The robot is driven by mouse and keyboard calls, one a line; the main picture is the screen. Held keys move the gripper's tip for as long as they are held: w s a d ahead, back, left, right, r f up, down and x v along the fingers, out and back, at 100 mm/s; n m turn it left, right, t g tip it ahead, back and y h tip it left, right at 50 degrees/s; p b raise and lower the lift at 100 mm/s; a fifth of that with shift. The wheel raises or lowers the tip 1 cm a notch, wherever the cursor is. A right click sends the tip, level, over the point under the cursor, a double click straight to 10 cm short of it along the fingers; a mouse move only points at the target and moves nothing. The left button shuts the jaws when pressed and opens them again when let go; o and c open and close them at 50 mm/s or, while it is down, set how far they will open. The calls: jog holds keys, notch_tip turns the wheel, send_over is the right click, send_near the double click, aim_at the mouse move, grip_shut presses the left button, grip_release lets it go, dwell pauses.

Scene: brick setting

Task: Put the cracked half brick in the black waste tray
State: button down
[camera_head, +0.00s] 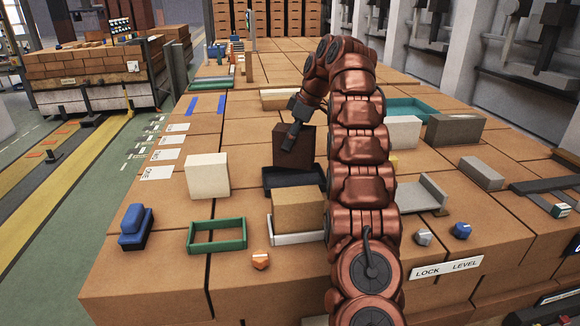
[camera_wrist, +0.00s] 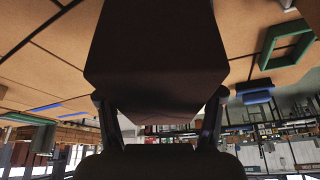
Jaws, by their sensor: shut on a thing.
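A dark brown brick (camera_head: 307,151) is held upright in my gripper (camera_head: 291,137), taken here as the cracked half brick; no crack can be made out. In the wrist view the brick (camera_wrist: 155,60) fills the middle between the two fingers (camera_wrist: 160,125), and its near end looks uneven. The black waste tray (camera_head: 292,186) lies just below and in front of the brick in the head view. The brick's lower edge overlaps the tray's back rim in the picture; I cannot tell whether they touch.
A tan brick (camera_head: 298,210) in a white tray (camera_head: 297,239) stands close in front of the black tray. A cream block (camera_head: 207,176) stands to the left, with a green frame (camera_head: 216,248) and a blue object (camera_head: 136,227) nearer. A grey angled piece (camera_head: 420,194) lies right of my arm.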

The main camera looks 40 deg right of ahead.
aim_at(291, 156)
jog(key=shift+f+b, duration=0.5)
jog(key=shift+f, duration=0.85)
jog(key=shift+f, duration=0.1)
jog(key=shift+f, duration=1.65)
jog(key=shift+f, duration=0.15)
jog(key=shift+c, duration=0.9)
grip_release()
jog(key=shift+r, duration=0.25)
